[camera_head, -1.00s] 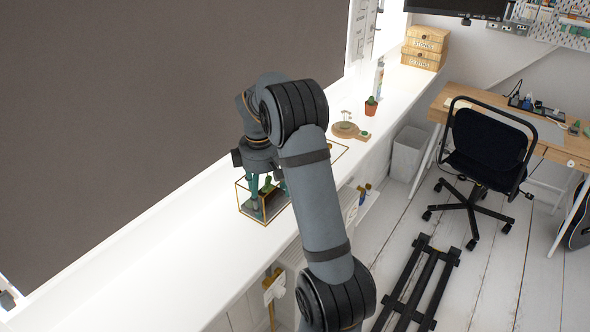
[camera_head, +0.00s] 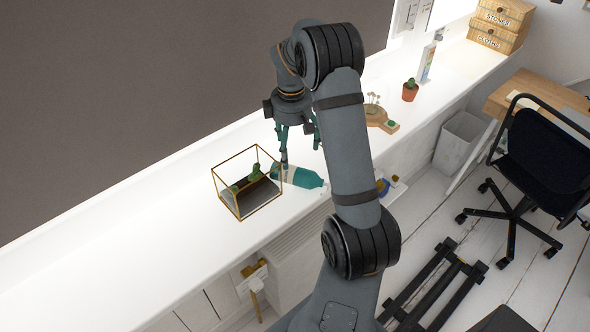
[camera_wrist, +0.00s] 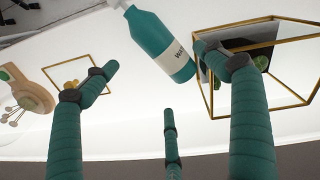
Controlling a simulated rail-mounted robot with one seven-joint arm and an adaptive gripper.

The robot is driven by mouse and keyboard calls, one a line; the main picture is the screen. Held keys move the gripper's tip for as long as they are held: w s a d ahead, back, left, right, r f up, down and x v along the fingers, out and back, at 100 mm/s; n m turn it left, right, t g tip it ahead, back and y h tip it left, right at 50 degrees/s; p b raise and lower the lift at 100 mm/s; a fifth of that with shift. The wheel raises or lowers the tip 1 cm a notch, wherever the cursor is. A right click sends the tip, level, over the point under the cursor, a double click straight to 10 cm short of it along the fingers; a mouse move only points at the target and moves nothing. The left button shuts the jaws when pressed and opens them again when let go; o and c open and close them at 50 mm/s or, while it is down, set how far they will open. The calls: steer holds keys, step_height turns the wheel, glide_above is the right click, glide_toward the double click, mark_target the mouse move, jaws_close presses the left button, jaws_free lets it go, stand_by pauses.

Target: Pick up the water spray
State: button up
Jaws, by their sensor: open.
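The water spray is a teal bottle (camera_head: 305,178) with a white label. It lies on its side on the white sill, just right of a gold-framed glass terrarium (camera_head: 247,205). My gripper (camera_head: 300,148) has teal fingers, spread open and empty, above the bottle. One fingertip overlaps the bottle's label end in the head view; I cannot tell whether it touches. In the wrist view the bottle (camera_wrist: 158,42) lies past the fingertips of my gripper (camera_wrist: 158,80), its neck cut off by the top edge. The terrarium (camera_wrist: 285,108) is partly behind the right finger there.
A round wooden board (camera_head: 389,126), a potted cactus (camera_head: 410,91) and a slim bottle (camera_head: 427,64) stand farther along the sill. A thin gold frame (camera_wrist: 80,80) shows in the wrist view. Stacked wooden boxes (camera_head: 490,38) stand at the far end. The sill left of the terrarium is clear.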

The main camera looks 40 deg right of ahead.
mark_target(293, 168)
steer(key=f, duration=0.3)
steer(key=f+p, duration=0.1)
steer(key=f, duration=0.2)
steer(key=f+p, duration=0.1)
steer(key=f, duration=0.2)
steer(key=shift+w+f, duration=0.25)
steer(key=shift+c, duration=1.3)
steer(key=c, duration=1.4)
steer(key=shift+c, duration=0.4)
steer(key=shift+r, duration=0.15)
steer(key=shift+c, duration=0.4)
